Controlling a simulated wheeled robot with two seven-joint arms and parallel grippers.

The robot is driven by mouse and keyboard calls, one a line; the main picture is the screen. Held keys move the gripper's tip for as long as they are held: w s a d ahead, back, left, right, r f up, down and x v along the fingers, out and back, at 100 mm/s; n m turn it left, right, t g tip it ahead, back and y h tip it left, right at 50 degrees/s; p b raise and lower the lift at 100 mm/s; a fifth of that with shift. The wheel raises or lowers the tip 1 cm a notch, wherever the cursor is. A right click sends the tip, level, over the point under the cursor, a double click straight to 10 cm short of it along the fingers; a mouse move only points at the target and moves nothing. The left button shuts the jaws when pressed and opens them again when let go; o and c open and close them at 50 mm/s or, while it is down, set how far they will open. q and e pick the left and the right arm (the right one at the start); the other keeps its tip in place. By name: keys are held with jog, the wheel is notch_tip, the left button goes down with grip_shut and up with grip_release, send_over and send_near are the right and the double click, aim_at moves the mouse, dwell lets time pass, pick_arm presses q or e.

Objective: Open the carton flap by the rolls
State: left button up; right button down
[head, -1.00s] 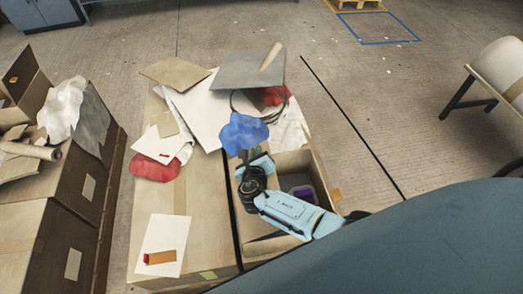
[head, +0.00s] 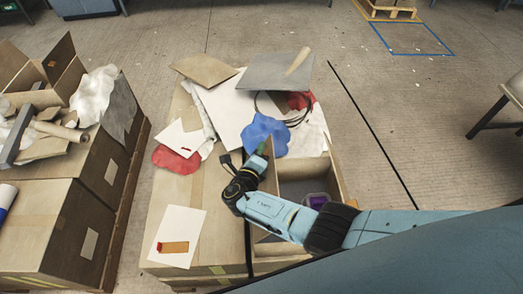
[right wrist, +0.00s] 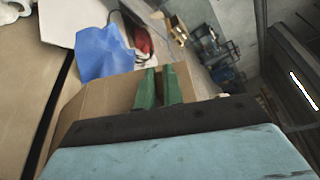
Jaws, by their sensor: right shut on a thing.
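The open carton (head: 342,178) stands in the right part of the pile in the head view. A purple item (head: 317,200) lies inside it. My right gripper (head: 264,148) is at the carton's far left corner, just below a crumpled blue sheet (head: 266,128). In the right wrist view its two green fingers (right wrist: 158,90) are close together against the brown cardboard flap (right wrist: 108,100). It is shut on this flap; the exact grip line is hard to see. The blue sheet also shows there (right wrist: 104,52), beyond the cardboard. My left gripper is not in view.
A closed carton with a white sheet (head: 180,232) stands left of the open one. A grey board (head: 270,68) and white sheets lie behind. At far left, a cardboard tube (head: 66,132) lies on other cartons.

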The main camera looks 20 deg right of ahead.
dwell(0.3)
jog(key=c, duration=1.5)
grip_release()
jog(key=shift+s+a+r, duration=0.1)
jog(key=shift+s+a, duration=0.2)
jog(key=shift+s, duration=0.1)
jog(key=p+v, duration=0.3)
jog(key=v, duration=0.9)
jog(key=shift+s+r, duration=0.1)
jog(key=shift+s, duration=0.05)
